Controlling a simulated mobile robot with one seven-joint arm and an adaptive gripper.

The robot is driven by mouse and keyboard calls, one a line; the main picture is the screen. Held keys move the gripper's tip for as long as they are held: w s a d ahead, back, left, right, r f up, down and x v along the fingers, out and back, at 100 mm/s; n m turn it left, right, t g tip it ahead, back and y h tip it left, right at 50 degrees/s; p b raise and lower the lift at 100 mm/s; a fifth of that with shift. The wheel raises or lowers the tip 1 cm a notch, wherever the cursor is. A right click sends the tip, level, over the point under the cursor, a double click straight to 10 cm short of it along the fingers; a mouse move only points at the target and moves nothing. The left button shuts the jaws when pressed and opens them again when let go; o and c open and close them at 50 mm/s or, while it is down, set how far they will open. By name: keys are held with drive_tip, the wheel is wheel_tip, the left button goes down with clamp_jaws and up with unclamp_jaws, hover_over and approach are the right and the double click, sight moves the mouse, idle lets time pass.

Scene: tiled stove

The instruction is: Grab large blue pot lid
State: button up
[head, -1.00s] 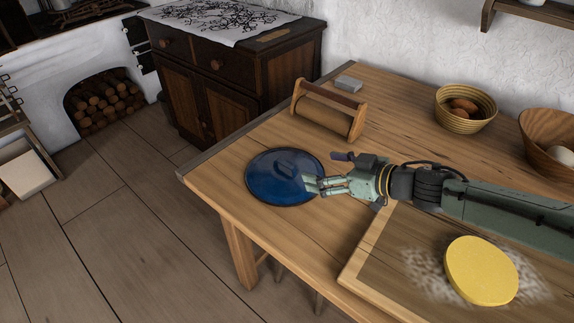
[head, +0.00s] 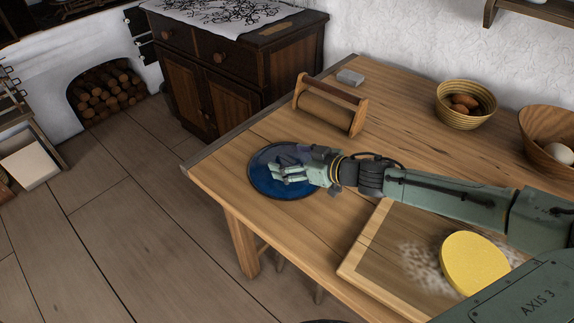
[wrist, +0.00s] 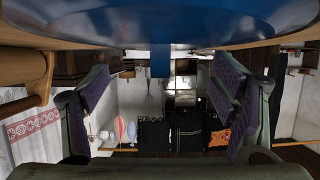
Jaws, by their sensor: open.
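The large blue pot lid (head: 260,184) lies on the wooden table near its left corner. In the wrist view the lid (wrist: 160,25) fills the top edge, and its blue handle (wrist: 160,62) juts between my two fingers. My gripper (head: 282,172) is over the lid in the head view and hides its middle and the handle. The wrist view shows my gripper (wrist: 162,85) open, with purple-padded fingers wide apart on either side of the handle. Neither finger appears to touch the handle.
A wooden roller holder (head: 328,108) stands behind the lid. A framed board (head: 380,255) with yellow dough (head: 472,265) lies at the front right. A basket (head: 466,106) and a wooden bowl (head: 546,140) stand at the back right. Bare table surrounds the lid.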

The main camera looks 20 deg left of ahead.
drive_tip(key=shift+c, duration=0.5)
drive_tip(key=shift+d, duration=0.1)
drive_tip(key=c, duration=1.5)
clamp_jaws()
drive_tip(key=shift+f, duration=0.1)
drive_tip(key=shift+s, duration=0.15)
